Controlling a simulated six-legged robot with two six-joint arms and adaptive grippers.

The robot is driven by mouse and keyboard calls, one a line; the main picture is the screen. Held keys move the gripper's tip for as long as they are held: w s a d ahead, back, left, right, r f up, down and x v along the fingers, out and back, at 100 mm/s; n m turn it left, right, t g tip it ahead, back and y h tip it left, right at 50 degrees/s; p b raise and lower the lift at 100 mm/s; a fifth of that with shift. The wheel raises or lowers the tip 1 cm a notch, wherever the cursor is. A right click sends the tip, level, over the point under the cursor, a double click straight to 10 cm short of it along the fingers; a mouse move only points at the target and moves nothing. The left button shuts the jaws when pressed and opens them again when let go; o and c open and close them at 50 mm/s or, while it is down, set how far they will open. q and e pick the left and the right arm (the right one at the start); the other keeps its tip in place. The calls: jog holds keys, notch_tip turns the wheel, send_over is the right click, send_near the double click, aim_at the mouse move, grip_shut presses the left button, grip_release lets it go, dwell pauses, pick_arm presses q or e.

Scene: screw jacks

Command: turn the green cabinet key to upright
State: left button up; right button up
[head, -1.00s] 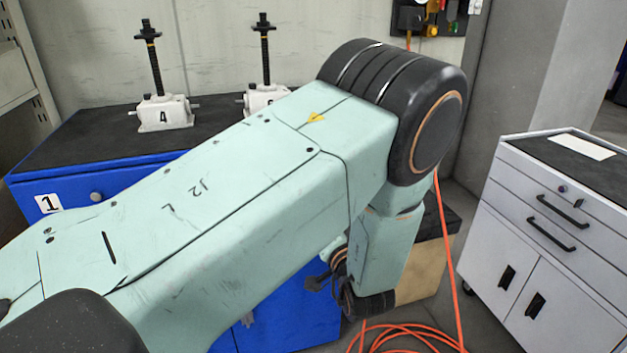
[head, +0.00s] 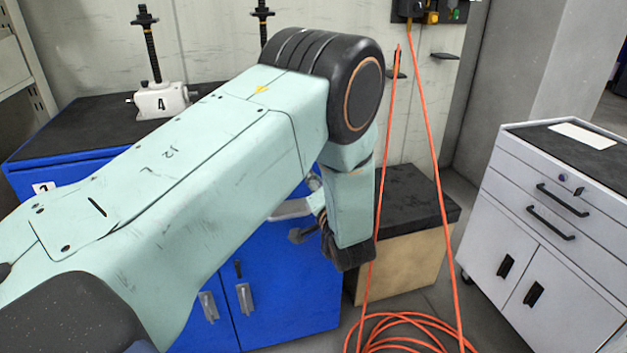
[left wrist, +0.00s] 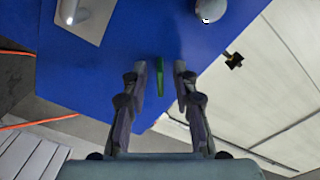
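The green key (left wrist: 159,76) shows in the left wrist view on the blue face of the cabinet (left wrist: 115,100). It lies between the two fingers of my left gripper (left wrist: 160,80), with a gap on each side. The fingers are apart and hold nothing. The key looks long and thin, nearly in line with the fingers; its true angle on the cabinet is hard to tell. In the head view my left gripper (head: 308,238) is in front of the blue cabinet (head: 290,300), partly behind my own arm. I cannot make out the green key there. My right gripper is not in view.
A screw jack marked 4 (head: 160,100) stands on the cabinet's black top. An orange cable (head: 430,160) hangs to the right of my left arm and coils on the floor. A wooden box (head: 400,265) and a grey drawer cabinet (head: 545,225) stand to the right.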

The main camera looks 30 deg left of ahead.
pick_arm(q)
jog(key=shift+w+a, duration=0.1)
grip_shut()
dwell(0.3)
